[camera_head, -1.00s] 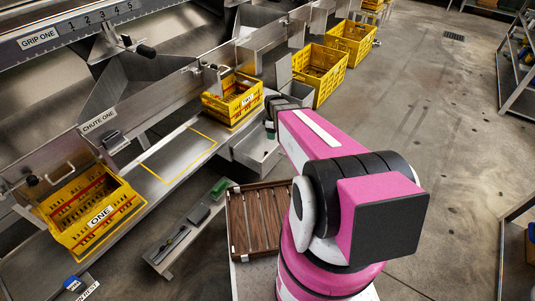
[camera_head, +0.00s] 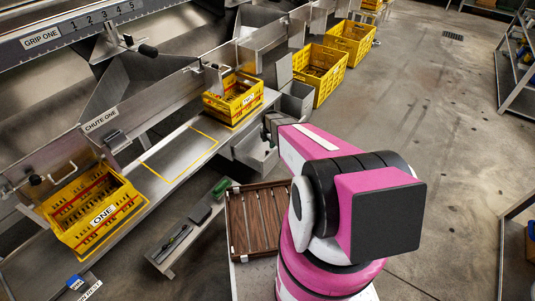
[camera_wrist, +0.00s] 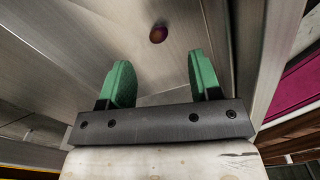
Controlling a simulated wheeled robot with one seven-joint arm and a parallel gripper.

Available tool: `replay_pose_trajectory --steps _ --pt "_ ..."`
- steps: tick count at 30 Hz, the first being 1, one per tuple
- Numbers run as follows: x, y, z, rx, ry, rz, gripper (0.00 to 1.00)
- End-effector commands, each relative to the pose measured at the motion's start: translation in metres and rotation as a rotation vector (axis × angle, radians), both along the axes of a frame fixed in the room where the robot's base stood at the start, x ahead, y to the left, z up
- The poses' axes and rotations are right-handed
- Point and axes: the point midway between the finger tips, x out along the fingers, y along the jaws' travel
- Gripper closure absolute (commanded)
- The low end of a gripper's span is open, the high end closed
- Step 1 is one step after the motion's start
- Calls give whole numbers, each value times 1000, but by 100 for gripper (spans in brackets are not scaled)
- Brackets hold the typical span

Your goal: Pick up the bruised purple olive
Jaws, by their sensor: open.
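The purple olive (camera_wrist: 158,34), dark purple with an orange-brown patch, lies on a grey metal surface in the wrist view. My gripper (camera_wrist: 162,82) is open, with its two green fingers apart and nothing between them. The olive is beyond the fingertips, roughly in line with the gap and apart from both. In the head view my pink arm reaches to the metal tray (camera_head: 256,150) beside the chutes. The gripper's fingers and the olive cannot be made out there.
A yellow crate labelled ONE (camera_head: 92,212) and another yellow crate (camera_head: 233,98) stand along the metal bench. More yellow crates (camera_head: 318,72) stand farther back. A slatted wooden tray (camera_head: 257,222) is beside my arm. Metal walls (camera_wrist: 275,50) rise close to the right of my gripper.

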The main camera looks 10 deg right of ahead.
Motion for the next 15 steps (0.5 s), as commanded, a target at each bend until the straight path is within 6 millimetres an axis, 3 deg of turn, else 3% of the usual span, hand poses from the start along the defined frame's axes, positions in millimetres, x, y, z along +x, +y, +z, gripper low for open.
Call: replay_pose_trajectory --steps 3,10,15 --pt "1 0 -18 0 2 -1 42" --pt "0 3 -31 0 0 -2 42" --pt "0 8 -54 0 2 -2 42"
